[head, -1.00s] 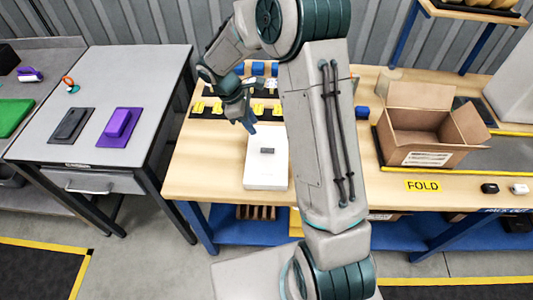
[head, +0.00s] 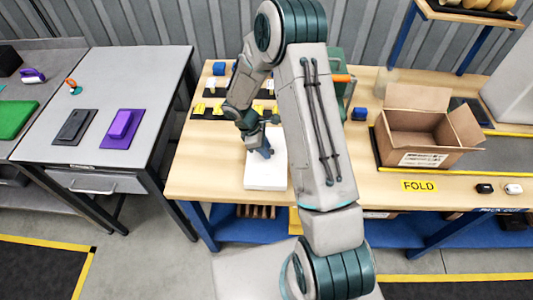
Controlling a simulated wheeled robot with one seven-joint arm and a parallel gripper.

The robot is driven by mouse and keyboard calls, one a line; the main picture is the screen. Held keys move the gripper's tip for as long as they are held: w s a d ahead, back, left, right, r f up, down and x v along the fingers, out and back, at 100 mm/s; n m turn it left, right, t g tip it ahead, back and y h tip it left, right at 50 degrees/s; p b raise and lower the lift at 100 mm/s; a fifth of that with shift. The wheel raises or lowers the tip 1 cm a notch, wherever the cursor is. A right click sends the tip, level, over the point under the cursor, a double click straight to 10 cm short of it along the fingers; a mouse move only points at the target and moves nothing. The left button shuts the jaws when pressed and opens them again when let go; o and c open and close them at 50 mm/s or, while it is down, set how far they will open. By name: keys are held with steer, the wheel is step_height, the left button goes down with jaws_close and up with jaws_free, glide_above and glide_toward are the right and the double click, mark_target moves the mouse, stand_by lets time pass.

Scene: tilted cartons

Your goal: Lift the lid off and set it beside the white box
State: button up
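The white box (head: 265,175) stands on the wooden table, left of my arm's large link. Its pale lid had a small dark grip on top, which my gripper now hides. My gripper (head: 266,153) points down over the top of the box, right at the place of that grip. The fingers are small and dark here, so I cannot tell whether they are open or shut, or whether they touch the grip. The lid shows no visible lift from the box.
Black trays with yellow pieces (head: 207,108) lie behind the box. An open carton (head: 415,140) stands to the right, near a yellow FOLD label (head: 420,186). Bare wooden tabletop (head: 205,170) lies left of the box. A grey table (head: 60,150) stands farther left.

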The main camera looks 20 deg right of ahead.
jaws_close()
stand_by(0.3)
